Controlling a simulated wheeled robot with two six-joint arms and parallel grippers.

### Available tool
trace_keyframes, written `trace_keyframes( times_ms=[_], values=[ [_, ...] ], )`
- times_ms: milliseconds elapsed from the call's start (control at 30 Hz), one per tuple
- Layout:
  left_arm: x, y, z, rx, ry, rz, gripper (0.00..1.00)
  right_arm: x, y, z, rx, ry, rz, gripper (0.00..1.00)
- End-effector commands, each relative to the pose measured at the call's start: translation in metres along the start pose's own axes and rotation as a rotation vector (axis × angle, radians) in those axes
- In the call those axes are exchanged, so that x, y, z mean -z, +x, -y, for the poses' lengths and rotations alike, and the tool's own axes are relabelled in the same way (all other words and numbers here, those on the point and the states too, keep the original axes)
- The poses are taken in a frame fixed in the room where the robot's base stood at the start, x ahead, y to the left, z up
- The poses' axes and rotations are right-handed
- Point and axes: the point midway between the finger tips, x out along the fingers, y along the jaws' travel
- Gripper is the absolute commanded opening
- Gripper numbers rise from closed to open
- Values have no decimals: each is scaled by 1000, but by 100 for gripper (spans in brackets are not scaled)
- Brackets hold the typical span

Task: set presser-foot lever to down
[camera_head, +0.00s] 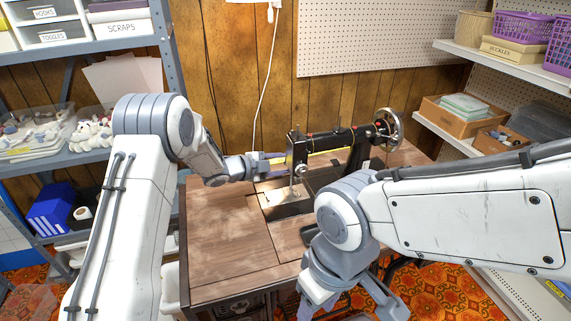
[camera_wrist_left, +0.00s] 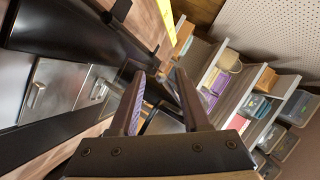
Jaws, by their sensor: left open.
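The black sewing machine (camera_head: 335,140) stands on the wooden table, its head end at the left and its handwheel (camera_head: 388,128) at the right. Its dark body (camera_wrist_left: 75,45) fills the upper left of the left wrist view, with the metal bed plates below. My left gripper (camera_head: 280,160) is beside the machine's head end, its fingers pointing right toward it. In the left wrist view the two fingers (camera_wrist_left: 160,85) are spread apart with nothing clearly between them. I cannot pick out the presser-foot lever. My right gripper (camera_head: 350,305) hangs low in front of the table, partly cut off.
The wooden table top (camera_head: 225,235) is clear at the left. A grey shelf (camera_head: 85,47) stands at the left and a white shelf (camera_head: 495,62) with baskets and boxes at the right. A pegboard (camera_head: 370,35) hangs behind the machine.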

Motion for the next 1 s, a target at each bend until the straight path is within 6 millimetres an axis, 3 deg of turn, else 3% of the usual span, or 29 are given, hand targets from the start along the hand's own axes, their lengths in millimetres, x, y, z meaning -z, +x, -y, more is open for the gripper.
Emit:
trace_keyframes(
  times_ms=[200,433,600,1000],
  values=[
    [0,-45,1,2,0,1,47,0,-1,0,0,0,0,52],
    [0,-81,0,0,1,-1,47,0,-2,0,0,0,0,52],
    [1,-91,0,-1,2,-3,47,0,-2,0,0,0,0,52],
    [7,-88,5,-6,-15,36,47,0,-2,0,0,0,0,52]
  ],
)
